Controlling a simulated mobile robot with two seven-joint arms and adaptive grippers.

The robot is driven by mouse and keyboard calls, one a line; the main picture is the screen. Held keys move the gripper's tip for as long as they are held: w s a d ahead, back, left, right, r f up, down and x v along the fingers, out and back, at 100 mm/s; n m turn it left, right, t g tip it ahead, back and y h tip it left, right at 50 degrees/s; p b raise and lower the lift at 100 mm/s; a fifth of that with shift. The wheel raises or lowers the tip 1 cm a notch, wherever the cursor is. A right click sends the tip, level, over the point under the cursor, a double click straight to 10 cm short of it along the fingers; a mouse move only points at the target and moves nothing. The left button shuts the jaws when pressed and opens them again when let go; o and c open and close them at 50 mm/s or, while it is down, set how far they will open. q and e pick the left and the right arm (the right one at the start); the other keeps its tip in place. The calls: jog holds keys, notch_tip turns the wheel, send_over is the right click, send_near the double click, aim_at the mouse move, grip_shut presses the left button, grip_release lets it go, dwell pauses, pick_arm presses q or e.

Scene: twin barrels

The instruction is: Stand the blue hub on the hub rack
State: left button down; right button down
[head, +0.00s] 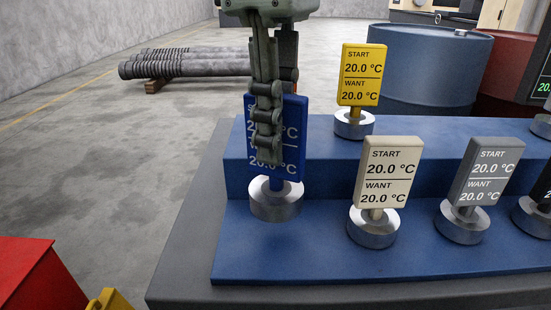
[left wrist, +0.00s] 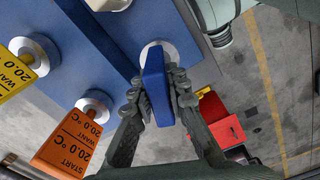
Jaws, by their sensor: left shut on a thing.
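The blue hub (head: 293,150) is a flat blue panel with white readings on a round metal base (head: 276,203). My left gripper (head: 268,150) is shut on its panel from above and hides part of the text. The hub is upright at the left end of the blue stepped hub rack (head: 330,262). Its base appears over the lower step; whether it touches cannot be told. In the left wrist view the blue hub (left wrist: 155,88) sits between the fingers. My right gripper is not in view.
Beige (head: 388,170) and grey (head: 485,168) hubs stand on the lower step, with a black one at the right edge. A yellow hub (head: 361,75) stands on the upper step. The left wrist view shows an orange hub (left wrist: 68,145) close to the gripper. Barrels (head: 425,75) stand behind.

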aim_at(276, 173)
pick_arm(q)
jog(key=shift+w+f, duration=0.1)
jog(key=shift+f, duration=1.85)
jog(key=shift+f, duration=0.1)
jog(key=shift+f, duration=0.1)
jog(key=c, duration=1.5)
grip_release()
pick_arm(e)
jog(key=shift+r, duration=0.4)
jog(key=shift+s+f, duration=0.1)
